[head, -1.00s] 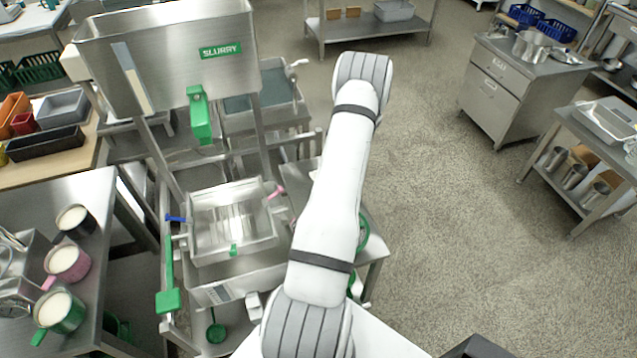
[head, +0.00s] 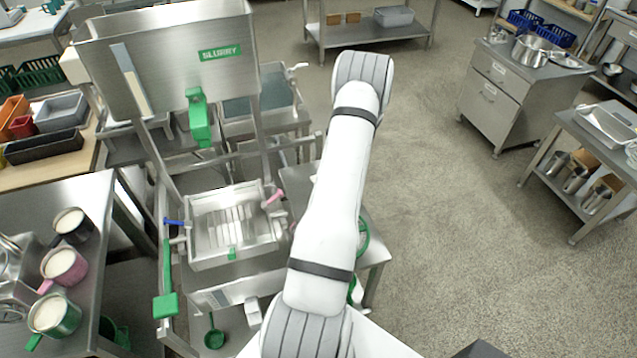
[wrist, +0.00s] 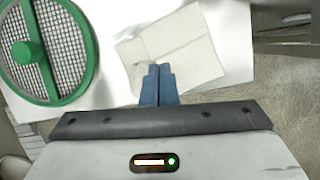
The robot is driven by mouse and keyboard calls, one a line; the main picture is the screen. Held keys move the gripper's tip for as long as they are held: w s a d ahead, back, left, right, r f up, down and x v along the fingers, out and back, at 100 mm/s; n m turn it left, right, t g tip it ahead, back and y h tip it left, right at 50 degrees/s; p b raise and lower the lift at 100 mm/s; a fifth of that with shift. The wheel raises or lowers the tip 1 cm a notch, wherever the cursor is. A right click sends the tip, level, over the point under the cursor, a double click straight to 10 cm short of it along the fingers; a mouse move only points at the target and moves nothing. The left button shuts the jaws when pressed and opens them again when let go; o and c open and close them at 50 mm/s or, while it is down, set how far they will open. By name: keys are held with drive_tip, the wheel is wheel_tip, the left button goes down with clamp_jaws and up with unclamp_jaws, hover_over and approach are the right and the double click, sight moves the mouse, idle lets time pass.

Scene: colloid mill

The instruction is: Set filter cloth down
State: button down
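The filter cloth (wrist: 190,45) is a pale, creased, roughly square sheet in the wrist view. It appears over a white surface (wrist: 238,60); I cannot tell whether it rests on it or hangs just above. My gripper (wrist: 159,72) has its two blue fingers close together, with their tips at the near edge of the cloth. They look shut on it, though the pinch itself is hard to see. In the head view my arm hides the gripper and the cloth.
A green-rimmed mesh screen (wrist: 45,50) with a green bar lies left of the cloth. In the head view the slurry hopper (head: 165,60) stands above an open steel tray (head: 232,228). Several filled mugs (head: 64,267) stand on the left bench.

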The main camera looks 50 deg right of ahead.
wheel_tip(320, 180, up, 4)
drive_tip(key=shift+p, duration=0.5)
drive_tip(key=w+a+r+n+g+h+b, duration=0.1)
drive_tip(key=w+a+r+n, duration=0.35)
drive_tip(key=a+r, duration=0.35)
drive_tip(key=w+a+r+n+b, duration=0.2)
drive_tip(key=w+a+r+n, duration=0.2)
drive_tip(key=w+a+r, duration=0.4)
drive_tip(key=s+a+r+n+h+b, duration=0.1)
drive_tip(key=a+r+n, duration=0.2)
drive_tip(key=a, duration=0.6)
drive_tip(key=s+a+r+n+b, duration=0.1)
drive_tip(key=s+a+r+n, duration=0.15)
drive_tip(key=a, duration=0.55)
drive_tip(key=s+a+r+n+t+b, duration=0.1)
drive_tip(key=s+a+n, duration=0.5)
drive_tip(key=a, duration=0.3)
drive_tip(key=s+a+r+n+h+b, duration=0.1)
drive_tip(key=s+a+n+b, duration=0.1)
drive_tip(key=s+a+n, duration=0.4)
drive_tip(key=s+a, duration=0.2)
drive_tip(key=a, duration=0.2)
drive_tip(key=shift+s+t, duration=0.3)
drive_tip(key=shift+t, duration=0.1)
